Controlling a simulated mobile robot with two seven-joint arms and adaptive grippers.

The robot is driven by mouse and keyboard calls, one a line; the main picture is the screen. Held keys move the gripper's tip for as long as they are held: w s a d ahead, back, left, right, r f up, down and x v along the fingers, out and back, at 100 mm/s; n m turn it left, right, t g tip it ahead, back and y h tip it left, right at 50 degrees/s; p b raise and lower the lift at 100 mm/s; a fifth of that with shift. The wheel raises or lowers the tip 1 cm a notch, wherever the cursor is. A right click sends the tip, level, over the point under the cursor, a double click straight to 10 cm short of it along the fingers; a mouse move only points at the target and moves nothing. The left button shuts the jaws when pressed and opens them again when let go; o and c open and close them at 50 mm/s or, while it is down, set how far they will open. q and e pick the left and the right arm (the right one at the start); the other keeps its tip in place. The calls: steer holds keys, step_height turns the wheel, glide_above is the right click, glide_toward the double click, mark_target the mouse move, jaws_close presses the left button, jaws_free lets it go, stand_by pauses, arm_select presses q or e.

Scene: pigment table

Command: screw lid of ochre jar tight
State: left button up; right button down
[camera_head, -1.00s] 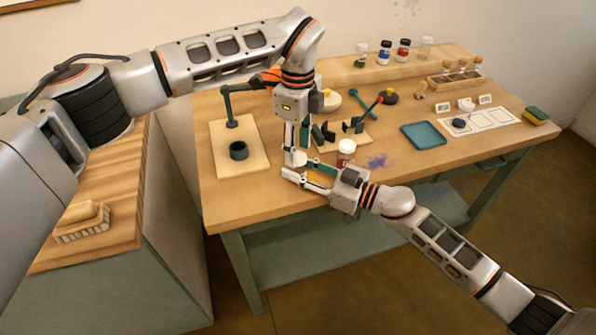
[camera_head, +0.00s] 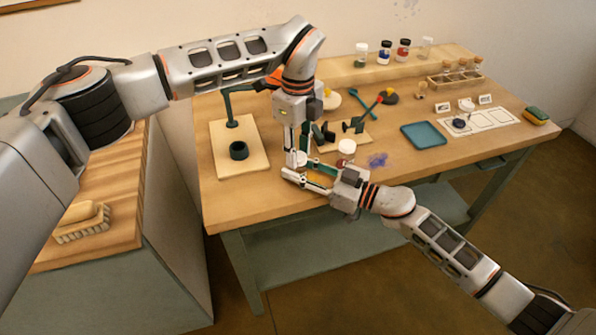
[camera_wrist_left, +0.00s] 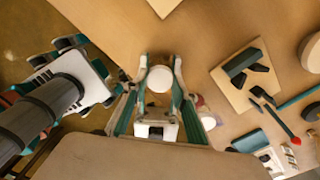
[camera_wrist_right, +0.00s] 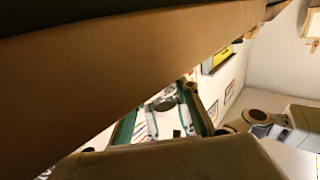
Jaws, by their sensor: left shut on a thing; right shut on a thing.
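A round white lid (camera_wrist_left: 160,79) sits between the fingertips of my left gripper (camera_wrist_left: 160,76) in the left wrist view. In the head view my left gripper (camera_head: 299,158) points straight down and is shut on this lid. My right gripper (camera_head: 305,173) comes in from the right, low over the table, just below the left fingertips, and is shut on the ochre jar. The jar is mostly hidden by the fingers, so how far the lid is seated cannot be told. The right wrist view shows my right fingers (camera_wrist_right: 165,108) only partly.
A white-lidded jar (camera_head: 346,147) stands close to the right gripper. A board with a dark ring (camera_head: 239,150) lies left, a blue tray (camera_head: 423,135) right. Several jars stand on the rear shelf (camera_head: 340,72). The front table edge is close below the grippers.

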arm_select(q)
steer(key=m, duration=1.1)
steer(key=shift+m, duration=0.3)
steer(key=m, duration=1.3)
steer(key=o, duration=1.2)
steer(key=shift+f, duration=0.1)
steer(key=shift+r, duration=2.3)
steer(key=shift+c, duration=0.4)
